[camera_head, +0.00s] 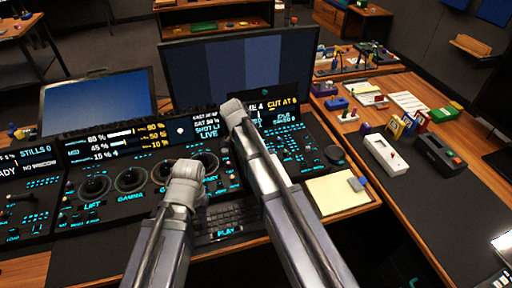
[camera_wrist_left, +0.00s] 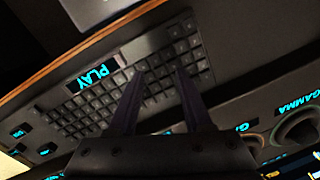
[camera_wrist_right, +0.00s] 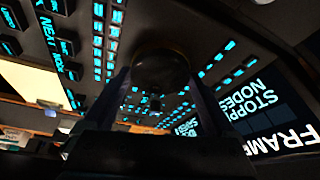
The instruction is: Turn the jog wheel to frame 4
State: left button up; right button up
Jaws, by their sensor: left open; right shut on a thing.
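A dark round knob (camera_wrist_right: 160,72), which looks like the jog wheel, sits between the fingers of my right gripper (camera_wrist_right: 160,82) in the right wrist view. That gripper is shut on it. In the head view my right arm hides the knob. The screen (camera_head: 268,105) behind it shows "E 4" and "CUT AT 6", its left part hidden. The right wrist view shows part of it with "FRAM" (camera_wrist_right: 285,135). My left gripper (camera_wrist_left: 158,85) is open and empty above the black keyboard (camera_wrist_left: 100,105) with a "PLAY" label.
Grading dials (camera_head: 130,180) line the panel at left. Another dark round control (camera_head: 335,154) stands at the panel's right. A cream pad (camera_head: 335,192) lies at the front right. White (camera_head: 387,155) and black (camera_head: 440,153) boxes stand on the right desk. Two monitors (camera_head: 240,65) stand behind.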

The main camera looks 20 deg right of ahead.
jog(key=shift+m, duration=0.6)
jog(key=o, duration=1)
jog(key=shift+o, duration=0.2)
jog(key=p+v, duration=0.7)
jog(key=v, duration=0.1)
jog(key=shift+w, duration=0.15)
pick_arm(q)
notch_tip(320, 180, up, 7)
pick_arm(e)
jog(key=shift+f, duration=0.1)
